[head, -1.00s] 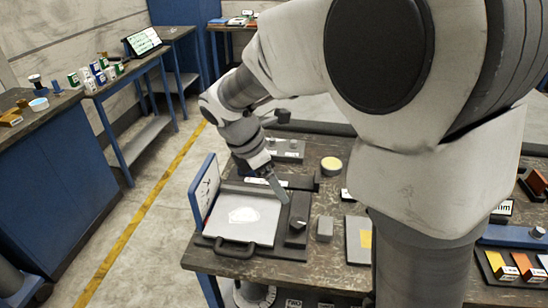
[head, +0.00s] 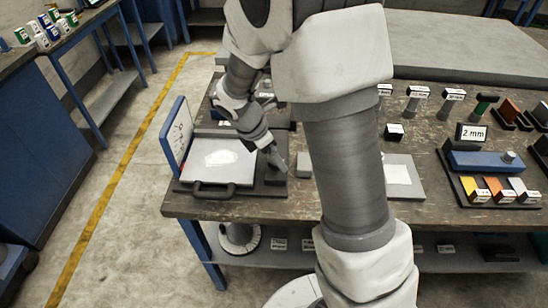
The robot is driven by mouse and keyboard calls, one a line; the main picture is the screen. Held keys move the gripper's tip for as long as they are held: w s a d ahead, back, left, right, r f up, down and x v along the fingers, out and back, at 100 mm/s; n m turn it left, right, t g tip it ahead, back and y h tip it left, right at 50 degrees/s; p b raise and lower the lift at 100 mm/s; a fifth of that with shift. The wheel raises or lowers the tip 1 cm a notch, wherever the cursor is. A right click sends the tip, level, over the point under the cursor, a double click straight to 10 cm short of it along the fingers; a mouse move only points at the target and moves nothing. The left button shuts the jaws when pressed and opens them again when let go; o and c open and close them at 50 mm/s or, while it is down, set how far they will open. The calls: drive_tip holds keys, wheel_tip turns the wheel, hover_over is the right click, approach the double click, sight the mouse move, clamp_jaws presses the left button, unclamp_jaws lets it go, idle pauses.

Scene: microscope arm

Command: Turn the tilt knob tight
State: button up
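A dark base holds a light plate (head: 219,160) with a white patch, and has a dark block (head: 274,187) along its right side. My gripper (head: 279,164) points down at this block, at the plate's right edge. It covers the place where a small dark knob showed earlier, so the knob is hidden now. I cannot tell whether the fingers touch it, or whether they are open or shut.
A blue-edged upright panel (head: 178,137) stands left of the plate, and a black handle (head: 213,190) is at its front. A small grey block (head: 304,165) sits close to the right of my gripper. My arm hides part of the bench (head: 430,135).

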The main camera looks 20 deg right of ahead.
drive_tip(key=shift+d+f, duration=0.15)
drive_tip(key=shift+f, duration=0.2)
clamp_jaws()
